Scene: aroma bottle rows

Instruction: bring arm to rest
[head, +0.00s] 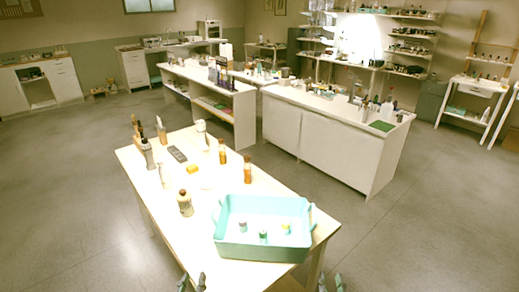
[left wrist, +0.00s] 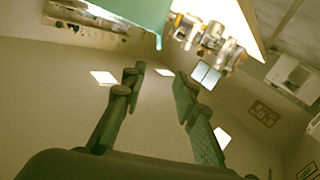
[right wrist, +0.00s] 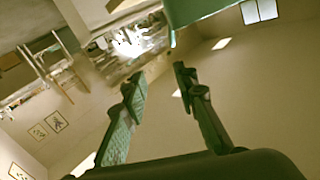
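My left gripper (head: 191,281) shows at the bottom edge of the head view, in front of the white table (head: 142,182). In the left wrist view it (left wrist: 159,76) is open, with nothing between its fingers. My right gripper (head: 331,283) is at the bottom edge too, further right, off the table's near corner. In the right wrist view it (right wrist: 159,76) is open and empty. Both are apart from the turquoise tray (head: 262,249), which stands on the table's near end. Three small bottles stand in the tray, one with a green cap (head: 263,235).
On the table stand a brown bottle (head: 185,203), amber bottles (head: 247,170) and (head: 222,152), a grey bottle (head: 147,153), a dark flat device (head: 177,154) and a yellow block (head: 193,169). A white counter (head: 325,148) stands behind. The floor right of the table is clear.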

